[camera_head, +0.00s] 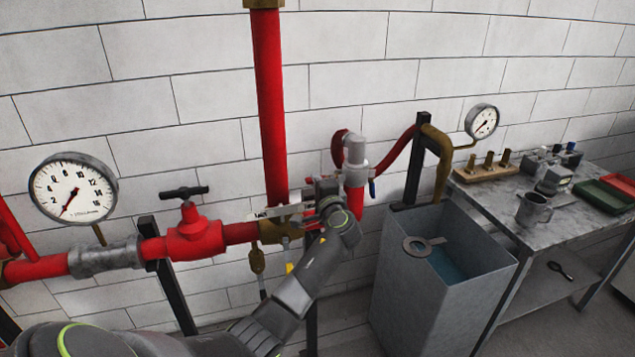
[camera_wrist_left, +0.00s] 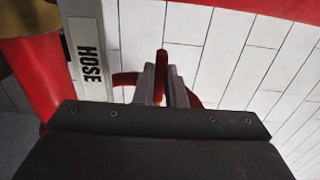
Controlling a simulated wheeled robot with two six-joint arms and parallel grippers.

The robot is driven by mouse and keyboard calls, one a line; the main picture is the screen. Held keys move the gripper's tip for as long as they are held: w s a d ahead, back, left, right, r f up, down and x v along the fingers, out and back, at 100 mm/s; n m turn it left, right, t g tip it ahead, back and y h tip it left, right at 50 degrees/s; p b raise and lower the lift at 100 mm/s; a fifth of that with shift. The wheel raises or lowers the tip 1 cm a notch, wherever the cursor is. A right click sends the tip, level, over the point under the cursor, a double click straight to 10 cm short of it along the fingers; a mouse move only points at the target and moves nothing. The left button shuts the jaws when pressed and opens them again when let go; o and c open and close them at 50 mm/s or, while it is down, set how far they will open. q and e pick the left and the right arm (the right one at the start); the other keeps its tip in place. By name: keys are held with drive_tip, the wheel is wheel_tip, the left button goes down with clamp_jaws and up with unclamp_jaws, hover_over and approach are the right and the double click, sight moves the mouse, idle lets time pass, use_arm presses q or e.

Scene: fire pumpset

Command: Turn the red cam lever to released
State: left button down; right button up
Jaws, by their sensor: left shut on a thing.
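My left gripper (camera_head: 326,197) is at the pipe fitting right of the red valve. In the left wrist view its two grey fingers (camera_wrist_left: 164,82) are shut on a narrow red bar, the red cam lever (camera_wrist_left: 161,62), whose tip stands out between them. In the head view the gripper and wrist cover most of the lever and its joint, so its angle cannot be told. A pale plate marked HOSE (camera_wrist_left: 88,52) is beside the gripper, left of the fingers. My right gripper is in neither view.
A red valve (camera_head: 193,238) with a black handle and a pressure gauge (camera_head: 73,188) are to the left. A red riser pipe (camera_head: 268,110) stands behind. A grey water tank (camera_head: 425,290) and a metal table (camera_head: 487,200) are to the right.

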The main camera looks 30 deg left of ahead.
use_arm(q)
drive_tip(key=shift+r, duration=0.15)
idle(0.3)
drive_tip(key=c, duration=1.8)
unclamp_jaws()
drive_tip(key=shift+o, duration=0.2)
drive_tip(key=b+v, duration=0.5)
drive_tip(key=v, duration=1.2)
drive_tip(key=shift+s, duration=0.2)
